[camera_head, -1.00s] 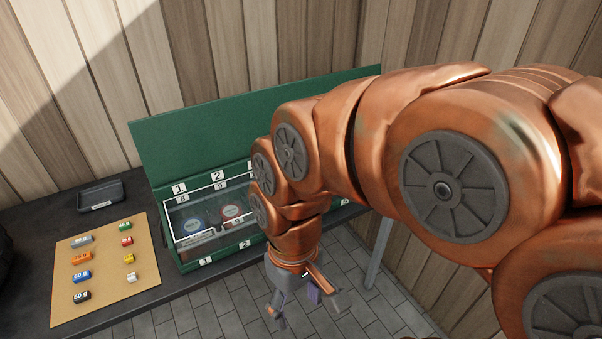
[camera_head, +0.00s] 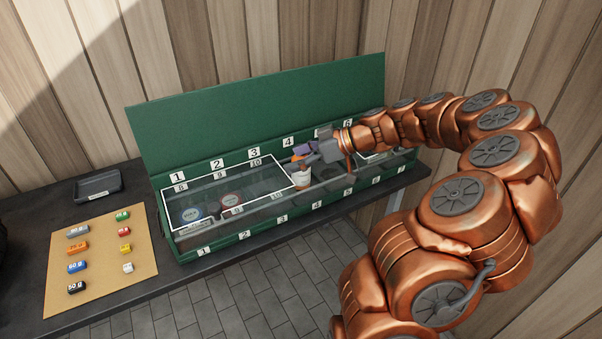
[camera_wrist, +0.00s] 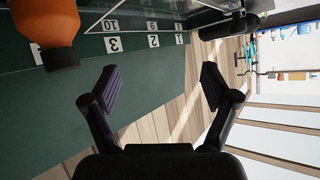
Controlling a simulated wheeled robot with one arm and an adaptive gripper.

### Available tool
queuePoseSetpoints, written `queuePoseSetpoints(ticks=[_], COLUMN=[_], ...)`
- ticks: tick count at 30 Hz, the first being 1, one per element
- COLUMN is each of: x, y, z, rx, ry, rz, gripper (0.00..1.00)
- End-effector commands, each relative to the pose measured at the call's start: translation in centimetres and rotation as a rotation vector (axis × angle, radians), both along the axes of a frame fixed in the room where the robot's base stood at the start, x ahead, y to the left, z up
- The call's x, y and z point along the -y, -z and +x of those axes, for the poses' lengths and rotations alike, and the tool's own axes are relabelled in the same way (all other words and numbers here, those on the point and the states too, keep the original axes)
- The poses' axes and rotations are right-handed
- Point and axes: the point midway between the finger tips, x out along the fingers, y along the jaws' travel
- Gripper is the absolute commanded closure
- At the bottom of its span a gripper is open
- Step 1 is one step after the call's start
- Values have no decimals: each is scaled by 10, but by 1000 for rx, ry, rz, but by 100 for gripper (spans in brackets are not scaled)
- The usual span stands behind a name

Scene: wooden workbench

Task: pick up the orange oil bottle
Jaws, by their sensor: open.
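The orange bottle (camera_wrist: 45,25) shows at the upper left of the wrist view, cut by the frame edge, its darker end toward the picture's bottom. It is outside the gap between my fingers. My gripper (camera_wrist: 160,87) is open and empty, with its dark purple finger pads apart. In the head view my gripper (camera_head: 305,153) is over the middle of the green box, close to its raised lid. A narrow orange strip (camera_head: 349,165) shows just below my wrist there; I cannot tell surely whether it is the bottle.
The long green box (camera_head: 290,222) has numbered compartments, a clear white-framed cover (camera_head: 225,189) on its left part, and a raised lid (camera_head: 255,110) behind. A white container (camera_head: 302,179) stands in it below my fingers. A cork board (camera_head: 100,265) with several small weights and a black tray (camera_head: 98,185) are left.

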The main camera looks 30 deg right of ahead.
Motion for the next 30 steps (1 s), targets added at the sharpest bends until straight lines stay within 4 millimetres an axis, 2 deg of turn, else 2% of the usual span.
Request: queuePoseSetpoints(ticks=[1, 3, 6, 9, 14, 23, 30], x=[28, 59, 91, 108, 111, 95, 79], y=[13, 23, 36, 44, 48, 56, 66], z=[1, 1, -2, -5, 1, 23, 47], rx=[38, 92, 144, 170, 184, 180, 180], ry=[44, 90, 141, 167, 177, 174, 176], rz=[1, -12, -34, -49, -56, -56, -56], gripper=[14, 14, 14, 14, 14, 14, 14])
